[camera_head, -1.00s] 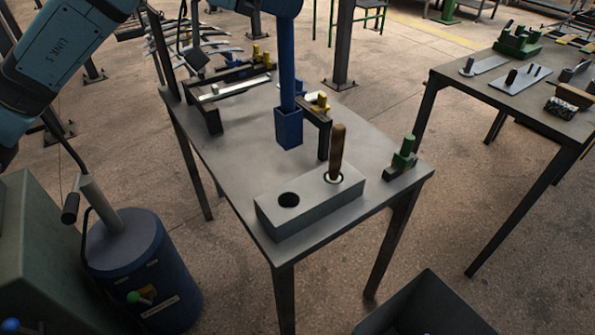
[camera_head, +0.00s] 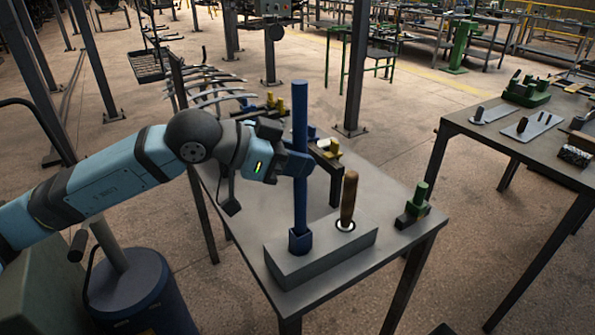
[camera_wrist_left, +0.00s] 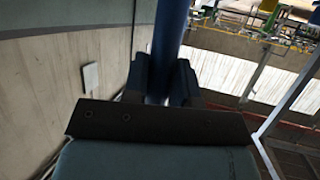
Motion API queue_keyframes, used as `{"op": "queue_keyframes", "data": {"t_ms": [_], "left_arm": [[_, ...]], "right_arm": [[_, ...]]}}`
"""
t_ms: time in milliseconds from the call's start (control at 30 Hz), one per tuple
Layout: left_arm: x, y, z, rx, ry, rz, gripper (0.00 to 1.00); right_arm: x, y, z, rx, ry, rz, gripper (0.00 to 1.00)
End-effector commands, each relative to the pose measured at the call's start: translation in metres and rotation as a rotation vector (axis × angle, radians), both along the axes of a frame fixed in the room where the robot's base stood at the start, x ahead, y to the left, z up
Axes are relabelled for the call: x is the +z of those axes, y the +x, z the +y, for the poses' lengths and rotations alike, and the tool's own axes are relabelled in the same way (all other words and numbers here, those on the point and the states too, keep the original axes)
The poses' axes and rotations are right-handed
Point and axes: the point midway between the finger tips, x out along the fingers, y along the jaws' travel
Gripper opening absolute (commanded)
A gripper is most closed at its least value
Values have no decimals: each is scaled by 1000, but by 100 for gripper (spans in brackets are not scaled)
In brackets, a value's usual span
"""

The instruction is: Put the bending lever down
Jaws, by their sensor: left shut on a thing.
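The bending lever (camera_head: 300,110) is a long blue bar with a square socket at its lower end. It stands upright at the left end of the grey block (camera_head: 350,255) on the near table. Its socket covers the spot of the block's left hole, so I cannot tell whether any part is inside the hole. My left gripper (camera_head: 300,165) is shut around the bar at mid-height. In the left wrist view, the lever (camera_wrist_left: 171,30) rises between the fingers (camera_wrist_left: 165,80). My right gripper is not in view.
A wooden-handled tool (camera_head: 348,198) stands in the block's right hole, close to the lever. A green clamp-like piece (camera_head: 415,205) sits at the table's right corner. A blue drum (camera_head: 140,290) is at lower left.

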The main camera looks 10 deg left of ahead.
Motion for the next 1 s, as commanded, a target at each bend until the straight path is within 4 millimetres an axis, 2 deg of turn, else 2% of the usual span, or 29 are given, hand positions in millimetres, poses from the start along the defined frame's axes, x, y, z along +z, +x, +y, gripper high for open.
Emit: {"op": "queue_keyframes", "data": {"t_ms": [100, 167, 400, 600, 633, 700, 733, 1000], "left_arm": [[-18, 0, 0, 1, -2, 1, 0], [-23, 0, 0, 1, -2, -1, 0], [-23, 0, 0, 1, -2, -3, 0], [-31, 0, 0, 1, -2, -3, 0], [-30, 0, 0, 1, -1, -1, 30], [-29, 0, 0, 0, 0, 1, 46], [-29, 0, 0, 0, 0, 1, 51], [-28, 0, 0, 0, 0, 1, 51]], "right_arm": [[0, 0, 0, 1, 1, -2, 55], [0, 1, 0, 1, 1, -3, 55], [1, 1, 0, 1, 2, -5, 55], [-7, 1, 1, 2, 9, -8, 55], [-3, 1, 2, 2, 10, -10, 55], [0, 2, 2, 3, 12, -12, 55], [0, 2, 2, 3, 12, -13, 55], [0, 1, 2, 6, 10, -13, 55]]}}
